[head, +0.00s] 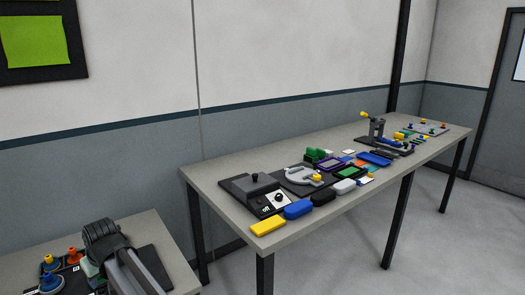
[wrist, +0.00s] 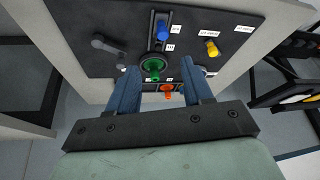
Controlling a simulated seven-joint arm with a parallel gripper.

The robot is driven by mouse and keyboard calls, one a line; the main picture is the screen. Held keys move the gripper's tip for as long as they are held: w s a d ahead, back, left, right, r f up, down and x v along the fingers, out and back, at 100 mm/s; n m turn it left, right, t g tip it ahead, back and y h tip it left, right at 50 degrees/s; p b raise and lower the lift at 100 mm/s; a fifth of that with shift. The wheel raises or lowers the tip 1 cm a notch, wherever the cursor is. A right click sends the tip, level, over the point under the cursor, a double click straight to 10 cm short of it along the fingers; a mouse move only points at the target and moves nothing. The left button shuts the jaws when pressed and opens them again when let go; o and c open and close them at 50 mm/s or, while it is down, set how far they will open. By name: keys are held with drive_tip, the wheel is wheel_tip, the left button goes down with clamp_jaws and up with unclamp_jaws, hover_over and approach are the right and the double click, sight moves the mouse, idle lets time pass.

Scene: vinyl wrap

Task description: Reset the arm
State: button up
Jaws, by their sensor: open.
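My gripper (wrist: 160,66) is open in the wrist view, its two blue fingers apart with nothing held between them. A green knob (wrist: 152,68) on a dark panel (wrist: 105,20) shows between the fingertips; I cannot tell whether they touch it. An orange knob (wrist: 167,89) shows below it, between the fingers. A blue knob (wrist: 162,30), a yellow knob (wrist: 211,47) and a grey lever (wrist: 108,45) are also on the panel. In the head view my dark arm reaches over the small table at the lower left and hides most of my gripper.
The small table (head: 148,225) carries blue knobs (head: 51,281) and an orange knob (head: 75,255). A long table (head: 232,170) to the right holds a yellow block (head: 268,226), a blue block (head: 298,209), a grey device (head: 250,187) and several other fixtures. Floor shows between the tables.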

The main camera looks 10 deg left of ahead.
drive_tip(key=s+d+f+m+g+h, duration=0.1)
drive_tip(key=d+f+m+h, duration=0.2)
drive_tip(key=d+f, duration=1.55)
drive_tip(key=s+d+f+m+g+h, duration=0.2)
drive_tip(key=d+f, duration=1.5)
drive_tip(key=d, duration=0.3)
drive_tip(key=s+d+f+m+g, duration=0.2)
drive_tip(key=s+d+f, duration=0.3)
drive_tip(key=d, duration=0.5)
drive_tip(key=s+d+f+m+g, duration=0.2)
drive_tip(key=s+d+f, duration=0.3)
drive_tip(key=s+d, duration=0.3)
drive_tip(key=s+d+f+m+g, duration=0.1)
drive_tip(key=s+d+f+m, duration=0.2)
drive_tip(key=d, duration=1)
drive_tip(key=shift+s+d+f+m+g, duration=0.35)
drive_tip(key=shift+s+f, duration=1)
drive_tip(key=shift+s, duration=0.45)
